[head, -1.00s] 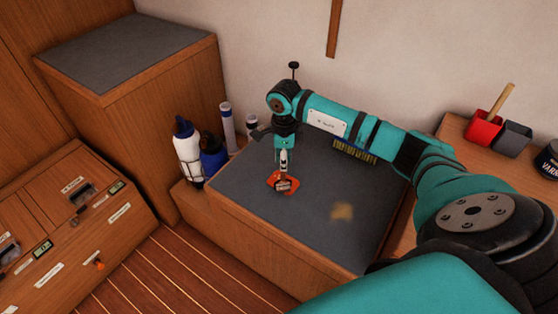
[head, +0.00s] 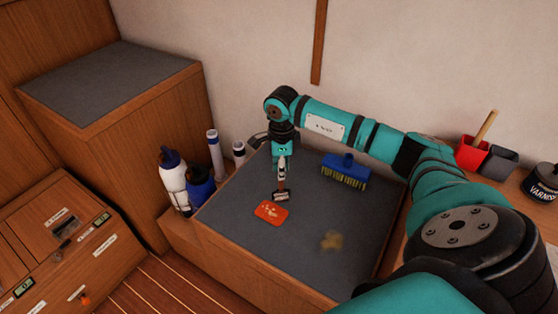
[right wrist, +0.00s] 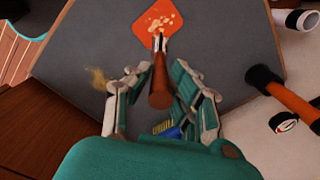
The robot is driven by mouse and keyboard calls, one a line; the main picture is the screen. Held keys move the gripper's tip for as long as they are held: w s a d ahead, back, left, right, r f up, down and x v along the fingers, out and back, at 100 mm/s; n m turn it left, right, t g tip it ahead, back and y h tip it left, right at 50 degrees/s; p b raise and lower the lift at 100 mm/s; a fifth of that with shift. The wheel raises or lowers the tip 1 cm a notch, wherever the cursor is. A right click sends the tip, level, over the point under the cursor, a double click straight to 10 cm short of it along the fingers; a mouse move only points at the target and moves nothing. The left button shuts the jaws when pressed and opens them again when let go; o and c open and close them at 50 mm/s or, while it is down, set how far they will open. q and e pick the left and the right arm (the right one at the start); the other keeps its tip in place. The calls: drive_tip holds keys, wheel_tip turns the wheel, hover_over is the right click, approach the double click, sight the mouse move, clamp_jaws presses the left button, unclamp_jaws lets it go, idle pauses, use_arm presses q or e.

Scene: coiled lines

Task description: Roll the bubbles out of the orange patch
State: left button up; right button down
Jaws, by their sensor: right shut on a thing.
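The orange patch (head: 271,212) lies flat on the grey top, with pale blotches on its face; it also shows at the top of the right wrist view (right wrist: 158,22). My right gripper (head: 281,176) is above the grey top, shut on the handle of a small roller (head: 281,195). In the right wrist view the roller's brown handle (right wrist: 162,88) stands between the fingers. The roller's head is just behind the patch in the head view; whether it touches the top I cannot tell. My left gripper is not in view.
A blue brush (head: 346,170) stands at the back of the grey top (head: 310,260), and a tan smudge (head: 332,241) marks the surface. Bottles (head: 173,178) and white tubes (head: 215,153) stand at the left. A red holder (head: 471,153) is on the right counter.

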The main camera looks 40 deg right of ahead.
drive_tip(key=shift+d+r+p, duration=0.2)
drive_tip(key=shift+r+p, duration=0.25)
drive_tip(key=shift+r, duration=0.45)
drive_tip(key=shift+w+r+p, duration=0.1)
drive_tip(key=shift+r+p, duration=0.35)
drive_tip(key=shift+r, duration=0.3)
drive_tip(key=shift+a+r, duration=0.1)
drive_tip(key=shift+r, duration=0.25)
drive_tip(key=shift+f, duration=0.1)
